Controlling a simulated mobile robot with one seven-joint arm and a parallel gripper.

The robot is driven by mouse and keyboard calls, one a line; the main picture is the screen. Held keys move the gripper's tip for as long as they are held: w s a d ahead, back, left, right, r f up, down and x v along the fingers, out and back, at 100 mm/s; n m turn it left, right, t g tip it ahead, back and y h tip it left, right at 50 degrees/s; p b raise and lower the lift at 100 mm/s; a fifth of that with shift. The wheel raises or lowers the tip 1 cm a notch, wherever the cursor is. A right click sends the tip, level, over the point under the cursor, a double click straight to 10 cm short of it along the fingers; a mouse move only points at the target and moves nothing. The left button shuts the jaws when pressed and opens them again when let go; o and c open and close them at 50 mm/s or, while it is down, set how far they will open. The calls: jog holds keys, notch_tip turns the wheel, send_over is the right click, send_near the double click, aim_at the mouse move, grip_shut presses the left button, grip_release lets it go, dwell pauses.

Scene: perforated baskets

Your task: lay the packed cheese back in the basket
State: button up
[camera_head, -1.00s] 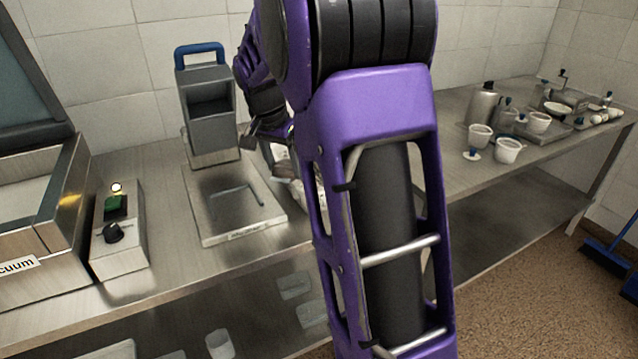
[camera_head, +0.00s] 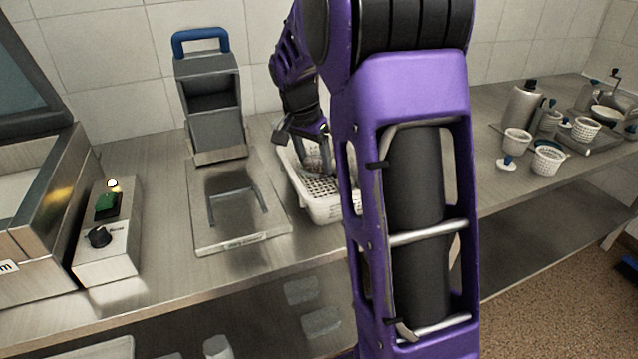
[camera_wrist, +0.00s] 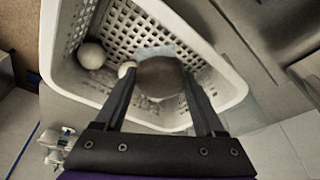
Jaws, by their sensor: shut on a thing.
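The white perforated basket (camera_head: 325,209) stands on the steel counter, partly hidden by my purple arm in the head view. It fills much of the wrist view (camera_wrist: 216,43). My gripper (camera_head: 322,160) reaches down over the basket. In the wrist view it is shut on a brown, rounded thing (camera_wrist: 160,77), which looks like the packed cheese; a pale bluish patch beside it may be its wrapping. The held cheese is within the basket's outline; whether it touches the bottom I cannot tell. Pale round pieces (camera_wrist: 91,55) lie in the basket near its left wall.
Left of the basket are a steel tray-like plate (camera_head: 240,240) and a grey device with a blue handle (camera_head: 210,110). A control box (camera_head: 108,235) and a vacuum machine (camera_head: 35,235) stand farther left. White cups (camera_head: 517,142) and a metal bottle (camera_head: 524,105) stand at right.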

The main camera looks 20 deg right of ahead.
aim_at(315, 193)
jog(key=shift+f+b, duration=0.45)
jog(key=shift+f, duration=2.45)
jog(key=shift+f, duration=0.25)
jog(key=o, duration=1.3)
jog(key=shift+r, duration=0.1)
jog(key=shift+r, duration=0.1)
jog(key=p+v, duration=0.2)
jog(key=v, duration=1)
jog(key=shift+d, duration=0.1)
